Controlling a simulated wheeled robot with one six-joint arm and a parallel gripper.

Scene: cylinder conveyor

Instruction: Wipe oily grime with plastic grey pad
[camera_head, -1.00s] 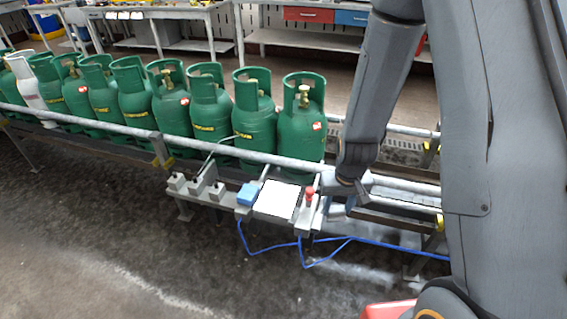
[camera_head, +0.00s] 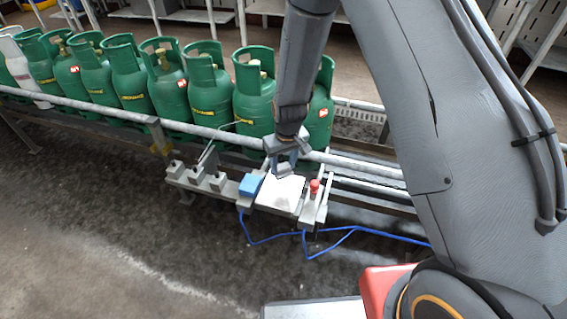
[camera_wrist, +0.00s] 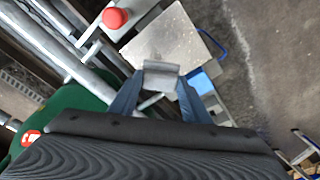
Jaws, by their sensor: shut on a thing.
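My gripper (camera_head: 284,168) is over the back edge of a pale flat plate (camera_head: 279,196) on the conveyor-side bench. In the wrist view its two blue-grey fingers are shut on a small grey pad (camera_wrist: 161,76). The pad overlaps the near edge of the plate (camera_wrist: 172,38) in that view; I cannot tell whether it touches the surface. The plate shows faint small specks and dull greyish tones, but no clear patch of oily grime can be made out. The pad is too small to see clearly in the head view.
A red button (camera_head: 314,187) stands right of the plate and a blue box (camera_head: 250,186) left of it. Green gas cylinders (camera_head: 254,105) line the conveyor behind a metal rail (camera_head: 215,133). A blue cable (camera_head: 350,231) hangs below the bench.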

